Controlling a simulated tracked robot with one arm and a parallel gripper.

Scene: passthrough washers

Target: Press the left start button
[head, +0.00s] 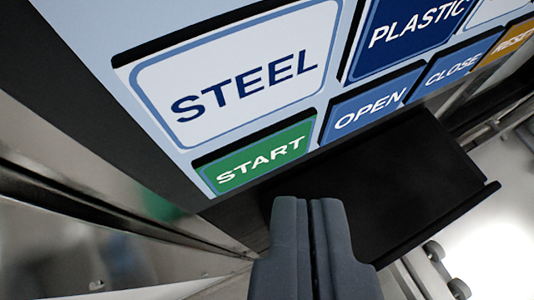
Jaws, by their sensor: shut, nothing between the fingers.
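A green START button (258,156) shows on the panel, below a white STEEL button (240,76) with a blue border. It is the only START button in view and sits at the panel's lower left. My gripper (308,203) is shut and empty, its two dark fingers side by side. In the picture the fingertips are below and to the right of the START button, apart from its face. How far they are from the panel in depth I cannot tell.
Right of START are a blue OPEN button (370,106), a blue CLOSE button (453,68), a dark blue PLASTIC button (415,28) and a partly cut off yellow button (511,42). A black tray-like shelf (400,185) juts out below the panel. Shiny metal (70,220) lies at the left.

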